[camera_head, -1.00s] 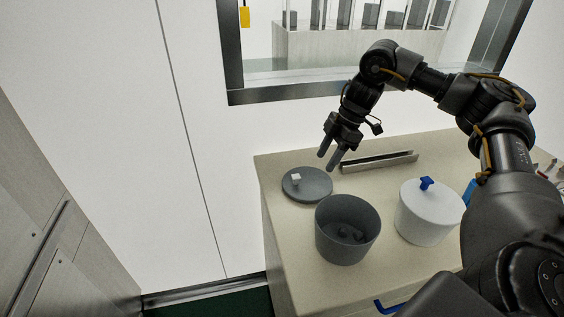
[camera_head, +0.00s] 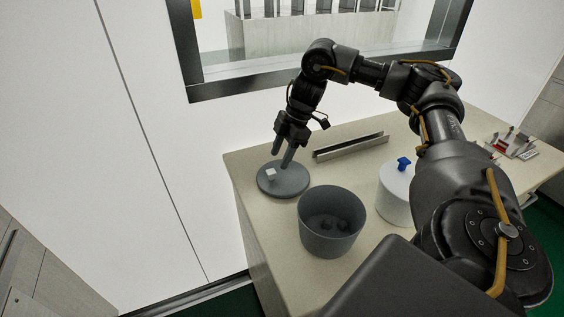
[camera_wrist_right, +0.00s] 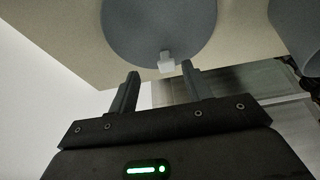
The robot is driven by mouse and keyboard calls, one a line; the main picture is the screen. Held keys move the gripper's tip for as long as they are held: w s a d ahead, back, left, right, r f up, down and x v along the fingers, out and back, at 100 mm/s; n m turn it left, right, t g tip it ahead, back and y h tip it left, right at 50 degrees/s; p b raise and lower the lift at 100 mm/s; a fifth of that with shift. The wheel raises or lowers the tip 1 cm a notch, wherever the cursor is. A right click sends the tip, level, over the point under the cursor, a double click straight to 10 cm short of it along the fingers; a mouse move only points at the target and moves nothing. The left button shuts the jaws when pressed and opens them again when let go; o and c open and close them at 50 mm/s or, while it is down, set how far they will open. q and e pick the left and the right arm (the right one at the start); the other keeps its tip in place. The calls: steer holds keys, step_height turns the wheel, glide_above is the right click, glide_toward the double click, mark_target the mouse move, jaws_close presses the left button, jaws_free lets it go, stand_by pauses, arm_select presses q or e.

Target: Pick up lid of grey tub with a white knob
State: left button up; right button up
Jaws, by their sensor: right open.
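The grey lid (camera_head: 286,184) lies flat on the counter, with its small white knob (camera_head: 271,174) on top. The grey tub (camera_head: 331,232) stands open in front of it, with dark round things inside. My right gripper (camera_head: 282,158) is open and empty, pointing down just above the far part of the lid, close to the knob. In the right wrist view the lid (camera_wrist_right: 160,25) and knob (camera_wrist_right: 167,62) show ahead of the fingertips (camera_wrist_right: 160,74), with the knob nearer the right finger. The knob is not between the fingers. My left gripper is not in view.
A white tub with a blue-knobbed lid (camera_head: 402,164) stands right of the grey tub, partly behind my right arm. A metal channel (camera_head: 350,147) lies behind on the counter (camera_head: 262,222). A small rack (camera_head: 512,143) is at the far right. A wall and window frame bound the back.

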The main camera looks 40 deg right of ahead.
mark_target(274, 170)
steer(key=shift+s+a+f+p, duration=0.15)
steer(key=shift+a+f+p, duration=0.15)
steer(key=x, duration=0.1)
steer(key=p+x, duration=0.1)
steer(key=x, duration=0.1)
steer(key=shift+s+a+f, duration=0.1)
steer(key=shift+a+f, duration=0.15)
steer(key=shift+a, duration=0.05)
steer(key=shift+a+f, duration=0.15)
steer(key=shift+f, duration=0.2)
steer(key=shift+c, duration=0.3)
steer(key=c, duration=1)
steer(key=shift+r, duration=0.15)
